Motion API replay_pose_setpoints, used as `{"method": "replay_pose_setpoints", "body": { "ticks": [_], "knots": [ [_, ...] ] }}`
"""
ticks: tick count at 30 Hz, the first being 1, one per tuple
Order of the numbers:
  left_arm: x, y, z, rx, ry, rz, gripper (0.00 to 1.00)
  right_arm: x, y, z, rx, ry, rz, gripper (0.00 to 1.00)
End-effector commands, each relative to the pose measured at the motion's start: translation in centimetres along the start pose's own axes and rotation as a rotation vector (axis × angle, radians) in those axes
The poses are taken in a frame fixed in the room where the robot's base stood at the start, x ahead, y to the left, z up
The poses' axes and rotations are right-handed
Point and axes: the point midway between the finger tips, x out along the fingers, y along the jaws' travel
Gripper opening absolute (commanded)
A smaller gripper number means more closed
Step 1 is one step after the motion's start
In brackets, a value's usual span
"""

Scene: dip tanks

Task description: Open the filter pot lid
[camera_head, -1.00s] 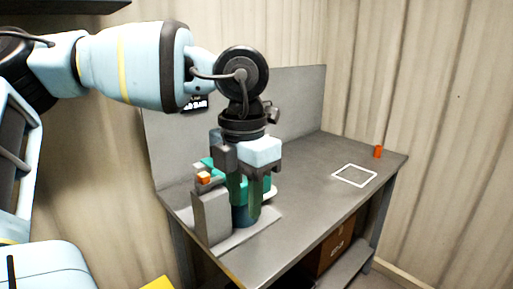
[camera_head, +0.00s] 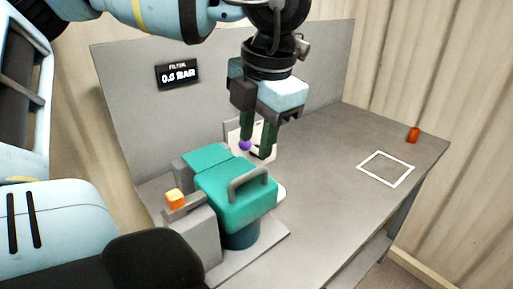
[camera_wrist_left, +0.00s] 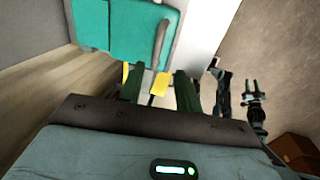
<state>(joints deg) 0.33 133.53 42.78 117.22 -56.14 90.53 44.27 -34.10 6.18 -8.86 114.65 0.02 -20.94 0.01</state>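The filter pot (camera_head: 240,238) is dark blue and stands on a grey base plate. Its teal lid (camera_head: 236,208), with an arched grey-green handle (camera_head: 249,182), sits down on it and looks shut. The teal lid (camera_wrist_left: 125,28) and handle (camera_wrist_left: 161,42) also show in the left wrist view. My left gripper (camera_head: 257,150) is above and behind the lid, apart from the handle. Its dark green fingers are spread with nothing between them, as in the left wrist view (camera_wrist_left: 160,88). A small gripper-like shape (camera_wrist_left: 252,86) there may be my right gripper; its state is unclear.
An orange block (camera_head: 175,198) tops the grey post beside the pot. A purple ball (camera_head: 245,145) and a pale plate show behind my fingers. A filter display (camera_head: 178,74) hangs on the back panel. A white square outline (camera_head: 386,169) and an orange cylinder (camera_head: 413,135) are right.

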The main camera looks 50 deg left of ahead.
Motion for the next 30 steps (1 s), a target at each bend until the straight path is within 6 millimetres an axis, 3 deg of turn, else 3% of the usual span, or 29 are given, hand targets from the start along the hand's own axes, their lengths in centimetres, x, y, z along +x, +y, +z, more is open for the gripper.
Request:
{"method": "replay_pose_setpoints", "body": {
  "ticks": [11,24,30],
  "knots": [
    [0.1,0.0,0.0,0.001,0.000,0.009,0.34,0.0,0.0,-0.2,-0.001,0.003,0.001,0.36],
    [5.8,0.1,-0.1,0.001,0.000,0.006,0.34,-0.5,0.0,-0.1,-0.001,-0.002,0.000,0.36],
    [7.4,0.1,-0.1,0.000,-0.001,0.008,0.34,-0.5,0.0,-0.2,-0.002,0.001,0.001,0.36]
  ]
}}
